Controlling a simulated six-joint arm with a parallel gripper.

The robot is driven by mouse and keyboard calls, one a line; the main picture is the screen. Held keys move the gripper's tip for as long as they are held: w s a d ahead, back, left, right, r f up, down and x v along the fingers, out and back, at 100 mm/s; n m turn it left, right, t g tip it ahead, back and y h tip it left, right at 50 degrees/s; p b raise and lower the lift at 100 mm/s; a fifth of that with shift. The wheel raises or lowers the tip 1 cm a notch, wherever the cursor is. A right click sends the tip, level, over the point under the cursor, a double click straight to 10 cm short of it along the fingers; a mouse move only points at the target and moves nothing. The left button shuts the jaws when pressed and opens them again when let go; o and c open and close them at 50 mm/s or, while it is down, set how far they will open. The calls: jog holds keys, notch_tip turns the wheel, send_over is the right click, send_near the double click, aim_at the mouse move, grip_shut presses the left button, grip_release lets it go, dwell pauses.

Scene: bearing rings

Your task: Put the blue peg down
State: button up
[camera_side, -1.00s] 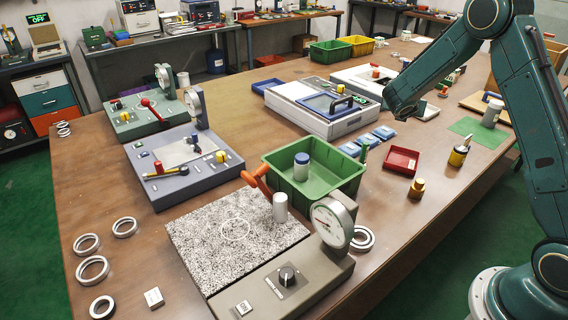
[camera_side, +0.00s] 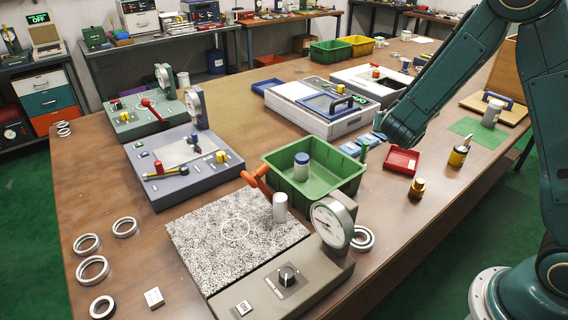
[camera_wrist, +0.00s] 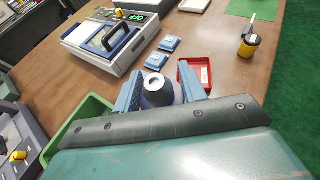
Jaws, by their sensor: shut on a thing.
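My gripper (camera_wrist: 158,93) has blue fingers and is shut on a short round peg, the blue peg (camera_wrist: 155,97), which shows a dark blue side and a pale top with a small hole. The peg stands between the fingers in the wrist view, with its lower part hidden by my wrist. In the side view my wrist hangs above the table, right of the green bin (camera_side: 270,171), and hides the peg. I cannot tell how high the peg is above the table.
A blue-topped jar (camera_side: 301,167) stands in the green bin. A red tray (camera_side: 402,161), small blue blocks (camera_wrist: 170,43), a brass part (camera_side: 417,188) and a yellow-black pot (camera_side: 458,156) lie around.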

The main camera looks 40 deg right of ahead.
send_over(378, 189)
jog(key=shift+w+f, duration=0.15)
jog(key=shift+f, duration=7.85)
jog(key=shift+f, duration=1.9)
jog(key=shift+f, duration=0.15)
jog(key=o, duration=0.9)
